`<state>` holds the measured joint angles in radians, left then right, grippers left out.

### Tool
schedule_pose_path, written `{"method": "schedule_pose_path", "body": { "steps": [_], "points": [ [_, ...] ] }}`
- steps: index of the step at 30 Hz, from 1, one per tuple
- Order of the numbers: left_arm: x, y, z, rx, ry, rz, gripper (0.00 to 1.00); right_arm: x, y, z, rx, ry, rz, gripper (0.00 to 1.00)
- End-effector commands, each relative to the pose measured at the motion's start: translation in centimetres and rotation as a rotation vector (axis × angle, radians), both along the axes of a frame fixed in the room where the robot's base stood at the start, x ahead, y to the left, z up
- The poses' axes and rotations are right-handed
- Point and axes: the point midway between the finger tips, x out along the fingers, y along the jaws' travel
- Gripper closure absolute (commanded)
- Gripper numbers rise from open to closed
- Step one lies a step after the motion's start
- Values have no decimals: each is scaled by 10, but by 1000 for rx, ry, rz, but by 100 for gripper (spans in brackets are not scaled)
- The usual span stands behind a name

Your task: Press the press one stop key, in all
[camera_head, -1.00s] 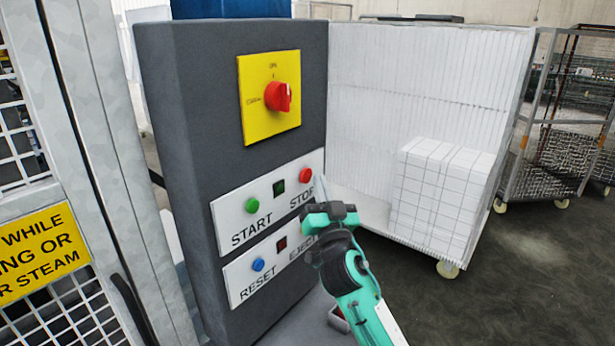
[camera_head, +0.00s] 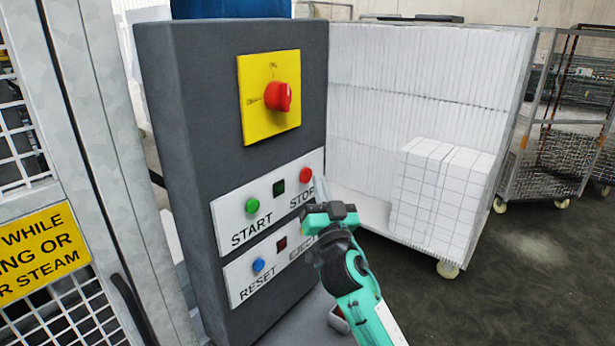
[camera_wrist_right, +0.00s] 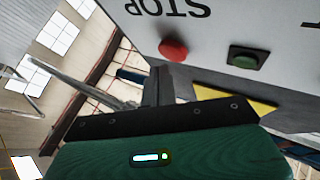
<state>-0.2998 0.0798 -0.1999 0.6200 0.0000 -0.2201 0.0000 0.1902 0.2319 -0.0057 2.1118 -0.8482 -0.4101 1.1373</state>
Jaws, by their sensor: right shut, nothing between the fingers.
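The red round stop key (camera_head: 305,175) sits at the upper right of the white START/STOP plate (camera_head: 232,232) on a dark grey control post. It also shows in the right wrist view (camera_wrist_right: 173,48), near the inverted STOP lettering. My right gripper (camera_head: 319,184) is shut and empty, just right of the STOP lettering and slightly below the key. Its narrow fingers point up near the plate's right edge; they look apart from the key, though the exact gap is hard to judge. My left gripper is not in view.
A green start key (camera_head: 252,205) and a dark green square lamp (camera_head: 279,187) share the plate. Below are a blue reset key (camera_head: 258,265) and the partly hidden EJECT label. A red rotary switch (camera_head: 278,96) is above. A white-filled cage trolley (camera_head: 430,110) stands right.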

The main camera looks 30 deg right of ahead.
Motion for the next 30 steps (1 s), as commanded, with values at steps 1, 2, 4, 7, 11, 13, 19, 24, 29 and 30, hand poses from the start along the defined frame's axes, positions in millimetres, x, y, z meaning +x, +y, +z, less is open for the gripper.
{"method": "schedule_pose_path", "body": {
  "steps": [1, 2, 4, 7, 11, 13, 19, 24, 29, 30],
  "points": [
    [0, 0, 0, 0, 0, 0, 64, 0, 0, 0, 0, 0, 0, 100],
    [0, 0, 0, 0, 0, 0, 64, 0, 0, 0, 0, 0, 0, 100],
    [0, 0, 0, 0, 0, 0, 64, 0, 0, 0, 0, 0, 0, 100],
    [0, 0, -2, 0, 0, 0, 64, 2, 1, 0, 1, 0, 0, 100],
    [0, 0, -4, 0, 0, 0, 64, 6, 3, -1, 2, 0, 1, 100],
    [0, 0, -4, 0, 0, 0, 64, 7, 3, 0, 1, -1, 0, 100],
    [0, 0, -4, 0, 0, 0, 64, 8, 3, 0, 0, 0, 0, 100],
    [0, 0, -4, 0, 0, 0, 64, 8, 3, 0, 0, 0, 0, 100],
    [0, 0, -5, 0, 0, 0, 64, 9, 4, 0, 1, -1, 0, 100],
    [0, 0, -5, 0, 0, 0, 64, 10, 4, 0, 1, 0, 0, 100]
  ]
}}
